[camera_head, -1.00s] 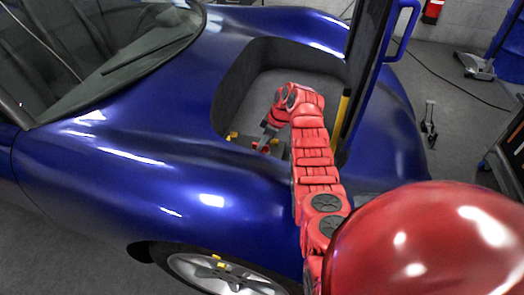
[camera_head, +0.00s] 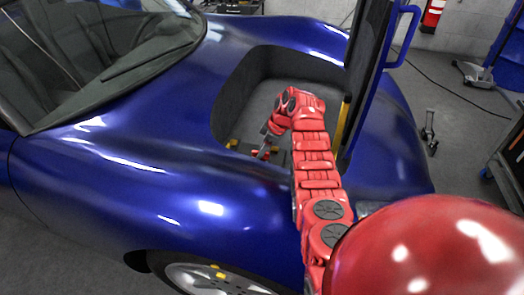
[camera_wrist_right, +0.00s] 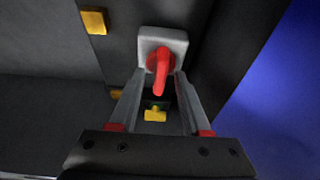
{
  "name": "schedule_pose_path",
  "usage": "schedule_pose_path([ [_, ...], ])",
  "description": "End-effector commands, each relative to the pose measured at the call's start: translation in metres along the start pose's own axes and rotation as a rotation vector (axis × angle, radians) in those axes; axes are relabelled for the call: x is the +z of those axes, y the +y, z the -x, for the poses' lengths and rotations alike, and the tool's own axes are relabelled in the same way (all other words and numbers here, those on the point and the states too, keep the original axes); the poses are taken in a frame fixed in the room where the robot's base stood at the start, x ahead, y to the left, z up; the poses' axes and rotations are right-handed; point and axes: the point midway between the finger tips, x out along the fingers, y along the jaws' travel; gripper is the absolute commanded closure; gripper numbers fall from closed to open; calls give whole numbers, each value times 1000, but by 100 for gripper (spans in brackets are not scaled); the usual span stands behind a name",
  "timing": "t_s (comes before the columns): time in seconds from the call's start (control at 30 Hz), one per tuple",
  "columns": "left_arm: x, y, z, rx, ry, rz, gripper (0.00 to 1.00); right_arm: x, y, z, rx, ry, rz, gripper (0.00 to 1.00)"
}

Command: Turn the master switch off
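The master switch has a red handle (camera_wrist_right: 160,68) on a light grey square base (camera_wrist_right: 176,40), set on a dark panel. In the right wrist view the handle points down the picture, between the two fingertips. My right gripper (camera_wrist_right: 162,80) is open, with one finger on each side of the handle. A narrow gap seems to show on each side, but contact is hard to judge. In the head view my right gripper (camera_head: 265,149) reaches into the front bay of the blue car, and the switch is small and partly hidden there. My left gripper is not in view.
A yellow piece (camera_wrist_right: 155,113) lies beyond the fingers, and another yellow block (camera_wrist_right: 94,21) is at the upper left. The blue car body (camera_head: 120,165) surrounds the bay. A blue-framed upright post (camera_head: 372,75) stands right of my arm.

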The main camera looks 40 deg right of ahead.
Motion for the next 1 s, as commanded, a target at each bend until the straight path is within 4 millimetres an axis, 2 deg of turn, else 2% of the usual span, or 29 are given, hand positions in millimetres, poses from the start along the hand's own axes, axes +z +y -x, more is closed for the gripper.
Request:
schedule_pose_path([
  [0.2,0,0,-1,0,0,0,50,0,0,2,0,0,-1,52],
  [0.33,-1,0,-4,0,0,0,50,0,0,17,0,0,0,52],
  [0.47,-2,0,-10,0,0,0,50,-1,1,47,4,0,-1,52],
  [0.63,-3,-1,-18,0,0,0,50,0,1,94,3,-1,0,52],
  [0.7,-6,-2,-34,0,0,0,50,-3,1,119,4,1,-1,52],
  [0.77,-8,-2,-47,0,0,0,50,-4,0,134,1,-1,-1,52],
  [1.0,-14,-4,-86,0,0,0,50,-3,0,164,0,-1,0,52],
])
